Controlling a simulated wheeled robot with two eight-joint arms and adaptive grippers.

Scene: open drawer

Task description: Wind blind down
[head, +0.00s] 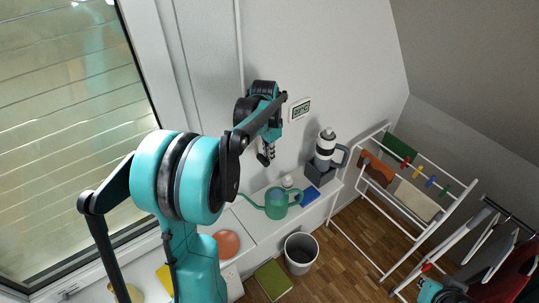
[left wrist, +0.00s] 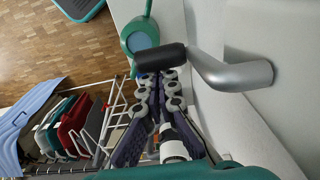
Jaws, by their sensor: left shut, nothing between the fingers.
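The blind (head: 60,110) shows as pale horizontal slats across the window at the left of the head view. In the left wrist view a crank with a bent grey metal arm (left wrist: 235,72) and a black grip (left wrist: 160,57) stands out from the white wall. My left gripper (left wrist: 158,78) is shut and empty, its tips right by the grip's underside; I cannot tell whether they touch. In the head view the left gripper (head: 265,156) hangs close to the wall, and the crank is hidden behind it. No fingers of my right gripper show.
A green watering can (head: 276,203) stands on the white shelf below the gripper, near a grey-white flask (head: 325,145). A small display (head: 300,108) is on the wall. A bin (head: 300,252) and a drying rack (head: 370,235) stand on the wooden floor.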

